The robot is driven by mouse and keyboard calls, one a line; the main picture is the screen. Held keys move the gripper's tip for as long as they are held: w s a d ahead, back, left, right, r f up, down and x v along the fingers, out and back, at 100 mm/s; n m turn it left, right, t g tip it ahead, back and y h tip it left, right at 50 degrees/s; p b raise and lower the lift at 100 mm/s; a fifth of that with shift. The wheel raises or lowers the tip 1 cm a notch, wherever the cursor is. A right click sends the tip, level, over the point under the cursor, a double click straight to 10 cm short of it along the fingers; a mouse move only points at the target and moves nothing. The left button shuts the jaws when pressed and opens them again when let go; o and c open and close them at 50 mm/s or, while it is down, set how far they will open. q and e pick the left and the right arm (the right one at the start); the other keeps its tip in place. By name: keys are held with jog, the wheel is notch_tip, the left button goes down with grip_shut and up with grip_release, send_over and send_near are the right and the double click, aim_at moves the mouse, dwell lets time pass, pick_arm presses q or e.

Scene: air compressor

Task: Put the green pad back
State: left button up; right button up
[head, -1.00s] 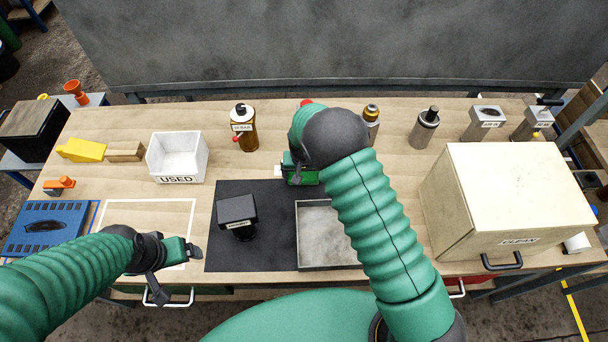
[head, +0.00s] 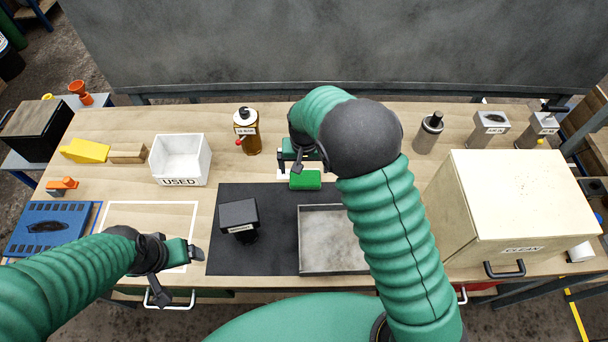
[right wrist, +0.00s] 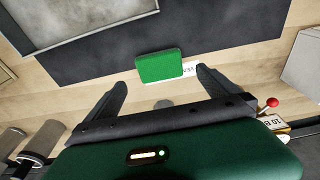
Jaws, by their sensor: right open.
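The green pad (head: 305,180) lies at the back edge of the black mat (head: 270,255), in front of my right gripper (head: 300,160). In the right wrist view the pad (right wrist: 160,66) sits beyond the fingertips, partly over a white label (right wrist: 190,69). My right gripper (right wrist: 160,88) is open with nothing between its fingers, and a gap shows between it and the pad. My left gripper (head: 180,272) is open and empty over the front edge of the white outlined area. The head view hides part of the right gripper behind its wrist.
A dark block-topped tool (head: 238,216) and a grey metal tray (head: 330,265) are on the mat. A brown bottle (head: 247,131) stands behind, left of my right gripper. A white USED bin (head: 180,160) is left, and a large CLEAN box (head: 520,200) is right.

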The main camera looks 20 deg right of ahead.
jog(key=s+d+r+n, duration=0.1)
jog(key=s+d+r, duration=0.1)
jog(key=s, duration=0.8)
jog(key=s+d+r+n, duration=0.1)
jog(key=s+r, duration=0.3)
jog(key=s, duration=0.6)
jog(key=shift+d+r+n+t, duration=0.35)
jog(key=shift+d+n+t, duration=0.05)
jog(key=shift+n, duration=0.2)
